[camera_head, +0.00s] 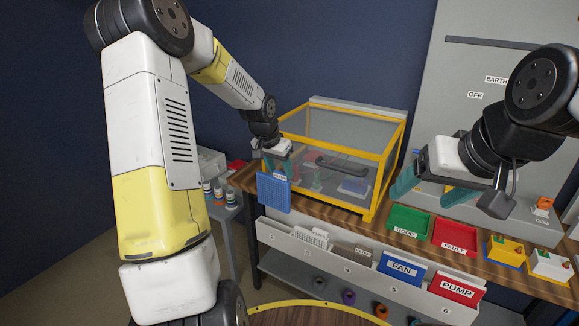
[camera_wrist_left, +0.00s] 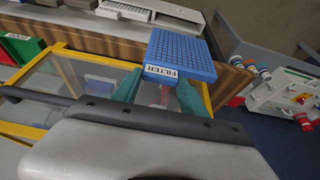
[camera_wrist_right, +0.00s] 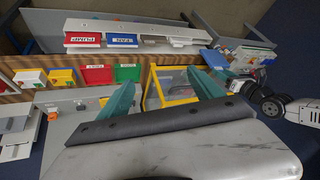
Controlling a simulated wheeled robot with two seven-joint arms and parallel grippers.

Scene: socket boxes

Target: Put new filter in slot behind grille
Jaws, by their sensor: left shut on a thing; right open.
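A blue square filter (camera_head: 273,192) with a grid face and a FILTER label hangs at the left end of the bench, beside the yellow-framed clear box. My left gripper (camera_head: 275,167) is shut on it from above. In the left wrist view the filter (camera_wrist_left: 182,52) sits between the teal fingers (camera_wrist_left: 158,92). My right gripper (camera_head: 428,188) is open and empty, above the bench to the right of the box; its spread fingers (camera_wrist_right: 164,92) show in the right wrist view. A white slatted piece (camera_head: 310,236), perhaps the grille, stands in the front rack. No filter slot is clearly visible.
The clear box (camera_head: 340,145) has yellow edges, a dark handle and items inside. A green tray (camera_head: 409,222) and a red tray (camera_head: 455,237) stand on the bench. The rack holds a blue FAN box (camera_head: 402,270) and a red PUMP box (camera_head: 456,289). A grey panel rises behind.

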